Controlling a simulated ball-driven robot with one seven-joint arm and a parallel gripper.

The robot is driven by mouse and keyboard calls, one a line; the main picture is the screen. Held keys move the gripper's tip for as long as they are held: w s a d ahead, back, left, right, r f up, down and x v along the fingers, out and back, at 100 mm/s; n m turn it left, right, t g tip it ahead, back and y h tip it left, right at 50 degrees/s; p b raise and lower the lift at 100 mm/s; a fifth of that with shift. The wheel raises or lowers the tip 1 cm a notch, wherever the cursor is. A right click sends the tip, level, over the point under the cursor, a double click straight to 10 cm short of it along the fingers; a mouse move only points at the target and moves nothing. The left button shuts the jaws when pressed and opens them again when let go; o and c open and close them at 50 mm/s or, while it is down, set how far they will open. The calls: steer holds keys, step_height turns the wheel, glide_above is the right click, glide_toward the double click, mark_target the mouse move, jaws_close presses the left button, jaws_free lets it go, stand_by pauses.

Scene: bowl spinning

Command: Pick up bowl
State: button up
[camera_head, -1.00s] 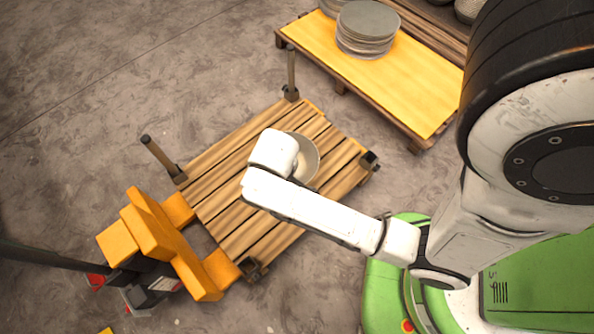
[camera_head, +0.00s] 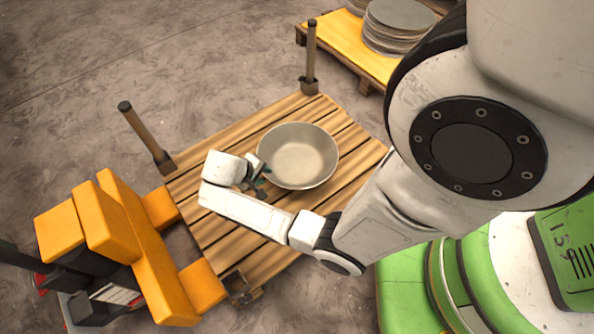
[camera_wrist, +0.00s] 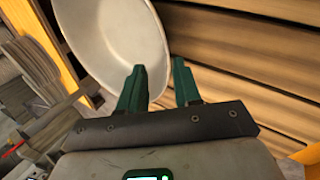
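A pale grey round bowl (camera_head: 300,158) sits upright on a wooden slatted pallet (camera_head: 347,140). In the head view, my gripper (camera_head: 262,176) is low beside the bowl's left rim, its fingertips partly hidden. In the wrist view, the bowl (camera_wrist: 108,40) fills the upper left. My gripper's two green fingers (camera_wrist: 158,72) stand apart there. The left finger overlaps the bowl's inside and the right finger shows over the slats, with the rim seen near the gap between them. Whether either finger touches the rim cannot be told.
Upright posts (camera_head: 147,138) (camera_head: 310,58) rise from the pallet's corners. An orange pallet-jack-like machine (camera_head: 140,245) stands at the lower left. A yellow-topped pallet (camera_head: 350,52) with stacked grey discs (camera_head: 397,28) is at the upper right. Grey floor (camera_head: 200,75) is clear behind.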

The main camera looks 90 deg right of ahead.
mark_target(276, 178)
steer(key=b+x, duration=0.3)
steer(key=x, duration=0.3)
steer(key=shift+d+f, duration=0.1)
steer(key=shift+f, duration=0.15)
steer(key=b+x, duration=0.2)
steer(key=x, duration=0.1)
steer(key=b+x, duration=0.1)
steer(key=shift+s+a+f+b, duration=0.1)
steer(key=shift+a+f+b, duration=0.15)
steer(key=shift+f+b, duration=0.1)
steer(key=shift+s+d+f, duration=0.1)
steer(key=shift+d+f, duration=0.1)
jaws_close()
steer(key=shift+r, duration=0.1)
stand_by(0.7)
